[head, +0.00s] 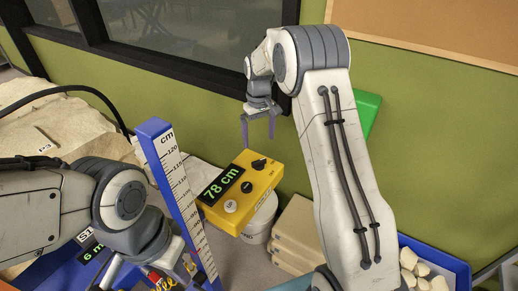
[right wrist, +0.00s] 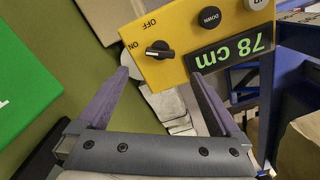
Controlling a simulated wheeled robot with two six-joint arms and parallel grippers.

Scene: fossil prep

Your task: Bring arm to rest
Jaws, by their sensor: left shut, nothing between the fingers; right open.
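My right gripper (head: 258,136) hangs open and empty above and behind the yellow control box (head: 254,180), its two purple fingers pointing down. In the right wrist view the open fingers (right wrist: 158,85) are spread, with nothing between them, and the box (right wrist: 170,50) shows beyond their tips. The box has a black ON/OFF knob (right wrist: 159,50), a DOWN button (right wrist: 209,17) and a green display (right wrist: 232,49) reading 78 cm. My left gripper (head: 165,262) is low at the lower left, shut and partly hidden by its own wrist.
A blue height scale (head: 155,128) marked in cm stands between my arms, close to the left wrist. A white tub (head: 262,220), stacked beige blocks (head: 292,238) and a blue bin (head: 450,262) of pale pieces lie below. A green panel (head: 368,112) is behind my right arm.

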